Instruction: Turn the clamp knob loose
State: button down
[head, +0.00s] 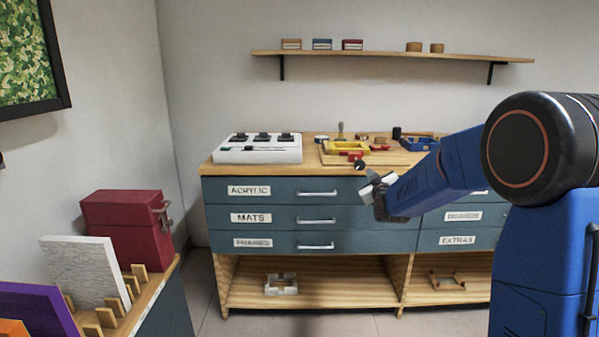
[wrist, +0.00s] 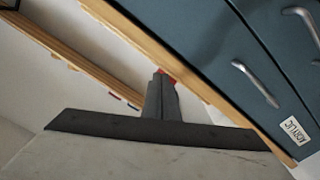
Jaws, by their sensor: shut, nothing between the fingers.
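A red clamp (head: 353,156) sits at the front edge of the wooden bench top, left of my arm. A small black round knob (head: 360,165) shows just below it, in front of the edge. My gripper (head: 367,176) is in front of the bench, close below the knob in the head view; I cannot tell if they touch. In the wrist view my gripper's fingers (wrist: 161,97) are together with nothing seen between them. A bit of red (wrist: 165,73) shows just beyond the fingertips, mostly hidden by them; the knob cannot be made out there.
A yellow frame (head: 346,147) lies on the work board behind the clamp. A white box with black switches (head: 258,150) stands left on the bench. Drawer handles (head: 316,193) stick out below. A wall shelf (head: 390,56) hangs above. A red case (head: 128,225) stands at left.

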jog(key=s, duration=0.6)
dwell(0.3)
jog(key=shift+a+f, duration=0.1)
jog(key=w+a+f, duration=0.1)
jog(key=w+a, duration=0.2)
jog(key=w, duration=0.3)
dwell(0.7)
jog(key=shift+r, duration=0.1)
dwell(0.8)
jog(key=shift+d+r, duration=0.35)
jog(key=shift+d, duration=0.55)
jog(key=shift+d+r, duration=0.4)
jog(key=shift+r, duration=0.05)
dwell(0.4)
jog(key=shift+d+f, duration=0.1)
